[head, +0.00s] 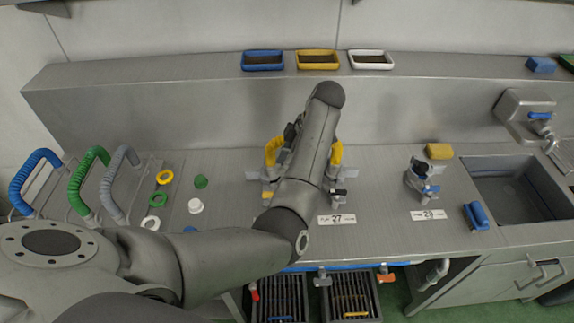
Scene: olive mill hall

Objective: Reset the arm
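My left arm comes in from the lower left and reaches over the counter's middle. My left gripper (291,133) is mostly hidden behind my own forearm; only a dark bit shows at its left edge. I cannot tell whether it is open or shut, or whether it touches anything. Just beneath the arm is a metal fitting with yellow curved handles (337,153) on both sides, behind the label 27 (337,219). Its middle is covered by the arm. My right gripper is not in view.
Blue (262,67), yellow and white trays stand on the upper ledge. Left are blue, green and grey handles (88,181), rings and caps. Right are a metal fitting (418,178) by label 29, a yellow sponge (439,151), a blue brush (476,215) and a sink (517,186).

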